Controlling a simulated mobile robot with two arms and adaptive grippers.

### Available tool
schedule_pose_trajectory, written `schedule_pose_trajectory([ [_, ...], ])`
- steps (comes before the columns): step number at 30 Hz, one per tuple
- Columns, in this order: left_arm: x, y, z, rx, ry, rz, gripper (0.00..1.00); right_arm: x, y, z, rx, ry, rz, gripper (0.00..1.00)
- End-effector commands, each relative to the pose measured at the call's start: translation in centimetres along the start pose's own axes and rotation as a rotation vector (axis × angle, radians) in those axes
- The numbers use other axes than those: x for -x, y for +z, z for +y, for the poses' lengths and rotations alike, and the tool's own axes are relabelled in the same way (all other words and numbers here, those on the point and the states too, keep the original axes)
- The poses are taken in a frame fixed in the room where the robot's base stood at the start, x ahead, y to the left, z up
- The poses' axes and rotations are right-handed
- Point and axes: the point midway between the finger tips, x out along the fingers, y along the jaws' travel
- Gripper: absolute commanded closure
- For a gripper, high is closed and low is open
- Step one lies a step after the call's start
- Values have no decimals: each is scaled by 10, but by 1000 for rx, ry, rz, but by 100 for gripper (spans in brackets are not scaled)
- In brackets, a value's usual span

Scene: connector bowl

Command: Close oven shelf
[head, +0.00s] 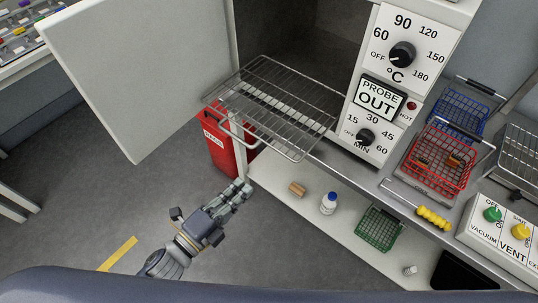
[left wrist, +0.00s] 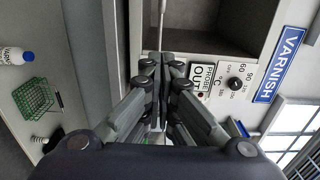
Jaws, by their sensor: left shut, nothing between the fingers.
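The oven shelf (head: 278,98) is a wire rack that sticks out of the open oven (head: 325,40), over the floor and the bench edge. A wire handle loop hangs at its front left. The oven door (head: 150,70) stands wide open at the left. My left gripper (head: 243,187) is shut and empty, below and in front of the shelf and apart from it in the head view. In the left wrist view its fingertips (left wrist: 160,62) are together, with the oven opening (left wrist: 205,28) beyond them. My right gripper is in neither view.
A red bin (head: 218,145) stands under the shelf. The lower ledge holds a white bottle (head: 328,204) with a blue cap and a green basket (head: 378,229). Red (head: 437,160) and blue (head: 459,112) baskets stand right of the control panel (head: 386,85).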

Motion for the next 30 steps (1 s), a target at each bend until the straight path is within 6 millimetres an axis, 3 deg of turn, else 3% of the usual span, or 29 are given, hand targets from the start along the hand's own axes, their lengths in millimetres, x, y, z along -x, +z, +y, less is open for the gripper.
schedule_pose_trajectory([
  [15, -97, 1, -3, 1, 0, -1, 100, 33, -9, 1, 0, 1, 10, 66],
  [22, -116, 1, -1, 2, 1, -2, 100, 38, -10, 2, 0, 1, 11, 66],
  [30, -119, 1, 1, 2, 2, -1, 100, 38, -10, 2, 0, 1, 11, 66],
])
